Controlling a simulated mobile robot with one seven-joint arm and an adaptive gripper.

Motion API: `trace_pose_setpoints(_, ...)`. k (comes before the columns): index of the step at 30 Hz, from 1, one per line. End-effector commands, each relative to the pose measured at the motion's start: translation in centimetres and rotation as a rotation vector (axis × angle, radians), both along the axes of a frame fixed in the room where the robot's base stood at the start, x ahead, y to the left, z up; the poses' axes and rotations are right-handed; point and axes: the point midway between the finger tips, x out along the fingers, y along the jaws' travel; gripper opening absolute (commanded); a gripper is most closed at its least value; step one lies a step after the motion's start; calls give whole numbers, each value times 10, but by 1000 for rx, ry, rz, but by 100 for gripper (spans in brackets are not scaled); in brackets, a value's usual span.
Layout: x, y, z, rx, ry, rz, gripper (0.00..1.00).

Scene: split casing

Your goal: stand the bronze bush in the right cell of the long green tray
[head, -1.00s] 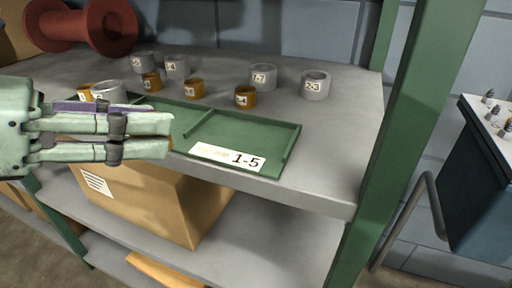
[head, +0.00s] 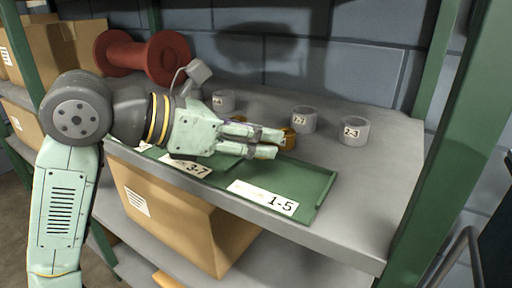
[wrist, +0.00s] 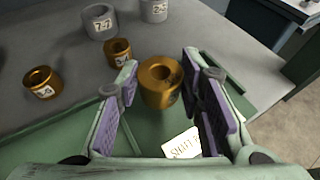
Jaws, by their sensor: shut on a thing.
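My gripper (head: 270,143) reaches in from the left over the right part of the long green tray (head: 318,196). In the wrist view my gripper (wrist: 162,95) is shut on a bronze bush (wrist: 160,92), whose bore faces up. In the head view the fingers mostly hide this bush (head: 265,153). It is over the right cell, which has the 1-5 label (head: 264,197); I cannot tell whether it touches the tray floor. Another bronze bush (wrist: 118,54) stands behind the tray, partly visible past the fingertips in the head view (head: 289,138).
Grey rings stand at the back, marked 7-7 (head: 304,121) and 2-3 (head: 352,132). One more bronze bush (wrist: 42,84) stands left in the wrist view. A green rack post (head: 462,145) rises at the right. A red spool (head: 143,55) lies at the back left.

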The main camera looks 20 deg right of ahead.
Motion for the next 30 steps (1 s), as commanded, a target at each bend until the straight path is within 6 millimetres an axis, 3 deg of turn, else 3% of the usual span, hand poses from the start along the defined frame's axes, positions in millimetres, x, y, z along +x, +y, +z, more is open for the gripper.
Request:
trace_pose_setpoints(12,3,-2,-34,-2,0,1,0)
trace_pose_setpoints(24,3,-2,-40,-1,-1,1,0)
trace_pose_setpoints(25,3,-2,-40,1,0,1,35)
trace_pose_setpoints(30,3,-2,-39,0,1,0,47)
